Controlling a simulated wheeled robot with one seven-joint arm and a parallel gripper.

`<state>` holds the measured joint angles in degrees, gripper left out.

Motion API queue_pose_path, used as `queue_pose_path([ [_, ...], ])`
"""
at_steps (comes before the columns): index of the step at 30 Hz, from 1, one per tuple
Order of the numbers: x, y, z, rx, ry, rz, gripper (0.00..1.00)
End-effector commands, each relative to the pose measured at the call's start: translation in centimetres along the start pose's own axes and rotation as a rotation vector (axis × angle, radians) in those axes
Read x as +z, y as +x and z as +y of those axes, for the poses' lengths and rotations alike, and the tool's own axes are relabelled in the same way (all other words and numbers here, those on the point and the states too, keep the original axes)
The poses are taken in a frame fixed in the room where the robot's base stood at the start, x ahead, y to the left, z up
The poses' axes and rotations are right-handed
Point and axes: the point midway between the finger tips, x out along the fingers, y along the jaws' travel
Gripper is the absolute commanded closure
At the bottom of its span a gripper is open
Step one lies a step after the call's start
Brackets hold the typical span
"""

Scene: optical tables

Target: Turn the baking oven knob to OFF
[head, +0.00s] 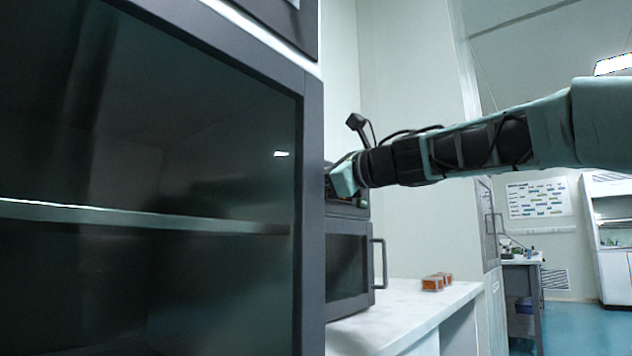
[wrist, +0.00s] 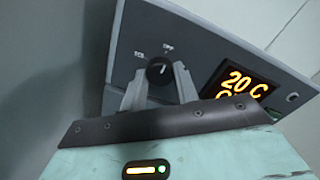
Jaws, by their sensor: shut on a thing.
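The baking oven stands on a white counter in the head view, with its dark door (head: 347,265) below and its control panel mostly hidden by my gripper (head: 341,180) and a cabinet frame. In the wrist view the grey control panel (wrist: 205,55) is tilted. Its round black knob (wrist: 157,71) with a white mark sits between the two grey fingers of my gripper (wrist: 160,78), which is shut on it. An OFF label (wrist: 168,48) is printed above the knob, and another small label lies to its upper left. The mark's exact setting is hard to tell.
A lit display (wrist: 238,85) reading 20 C is right of the knob. The oven door handle (head: 380,263) sticks out below my gripper. A large glass-fronted cabinet (head: 312,200) fills the left. Small orange-brown blocks (head: 435,282) sit on the counter (head: 405,315).

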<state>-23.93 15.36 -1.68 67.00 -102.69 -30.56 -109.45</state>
Motion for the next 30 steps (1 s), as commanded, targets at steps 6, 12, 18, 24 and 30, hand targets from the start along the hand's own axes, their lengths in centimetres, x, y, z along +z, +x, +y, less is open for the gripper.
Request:
queue_pose_path([
  [6,-0.1,0.1,0.1,0.001,-0.003,0.001,0.93],
  [12,-0.1,0.1,0.1,0.001,-0.002,0.001,0.48],
  [18,0.0,0.0,0.0,0.0,-0.001,0.0,0.48],
  [24,-0.1,-0.9,0.0,-0.001,-0.001,0.001,0.48],
  [30,0.0,-4.8,-0.1,-0.003,-0.002,0.001,0.48],
])
